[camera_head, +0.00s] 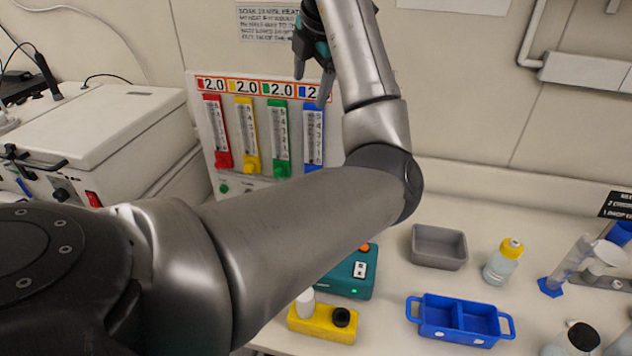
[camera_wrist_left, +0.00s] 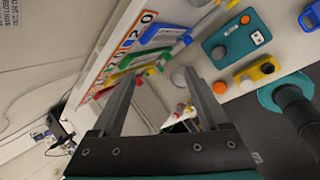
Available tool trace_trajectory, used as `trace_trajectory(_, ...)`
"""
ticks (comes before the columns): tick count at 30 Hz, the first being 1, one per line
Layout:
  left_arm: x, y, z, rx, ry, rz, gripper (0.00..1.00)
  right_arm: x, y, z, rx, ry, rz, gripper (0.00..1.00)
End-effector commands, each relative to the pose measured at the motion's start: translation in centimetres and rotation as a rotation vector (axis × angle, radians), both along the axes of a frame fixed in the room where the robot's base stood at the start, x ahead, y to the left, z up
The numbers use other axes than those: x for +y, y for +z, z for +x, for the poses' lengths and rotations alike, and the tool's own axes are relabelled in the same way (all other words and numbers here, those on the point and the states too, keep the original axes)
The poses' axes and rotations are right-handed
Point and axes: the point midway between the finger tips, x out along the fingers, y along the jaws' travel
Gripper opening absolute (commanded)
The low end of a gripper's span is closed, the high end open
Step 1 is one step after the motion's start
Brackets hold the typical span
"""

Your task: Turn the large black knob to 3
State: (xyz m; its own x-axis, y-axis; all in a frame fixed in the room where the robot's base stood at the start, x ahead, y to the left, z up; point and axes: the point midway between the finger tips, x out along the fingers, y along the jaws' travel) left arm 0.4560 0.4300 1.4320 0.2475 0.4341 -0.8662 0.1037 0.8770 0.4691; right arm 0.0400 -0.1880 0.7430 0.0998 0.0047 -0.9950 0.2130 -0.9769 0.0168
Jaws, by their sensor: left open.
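A dark round knob (camera_head: 60,194) shows on the front of the white machine at the left, beside a red switch. A smaller black knob (camera_head: 342,317) sits on the yellow block, and also shows in the left wrist view (camera_wrist_left: 268,68). I cannot tell which is the large black knob; one may be hidden behind my arm. No scale is readable at either. My left gripper (camera_head: 313,84) is open and empty, high in front of the flow panel's upper right. Its spread fingers (camera_wrist_left: 160,76) show in the left wrist view. My right gripper is out of view.
The flow panel (camera_head: 203,133) carries coloured gauges reading 2.0. My left arm crosses the middle and hides its lower part. A teal box (camera_head: 357,283), grey bin (camera_head: 439,259), blue tray (camera_head: 449,338) and yellow-capped bottle (camera_head: 502,268) stand on the bench.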

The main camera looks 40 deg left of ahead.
Motion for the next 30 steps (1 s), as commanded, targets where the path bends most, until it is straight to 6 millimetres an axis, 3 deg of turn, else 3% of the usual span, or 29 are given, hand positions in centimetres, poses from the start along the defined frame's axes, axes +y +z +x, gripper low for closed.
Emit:
trace_trajectory(14, 0.1, -5.8, -0.7, 0.188, -0.320, 0.204, 0.78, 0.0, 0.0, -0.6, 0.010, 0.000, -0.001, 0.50)
trace_trajectory(30, -1.6, -12.0, -1.9, 0.418, -0.741, 0.411, 0.78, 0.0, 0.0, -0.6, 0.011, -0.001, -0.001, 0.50)
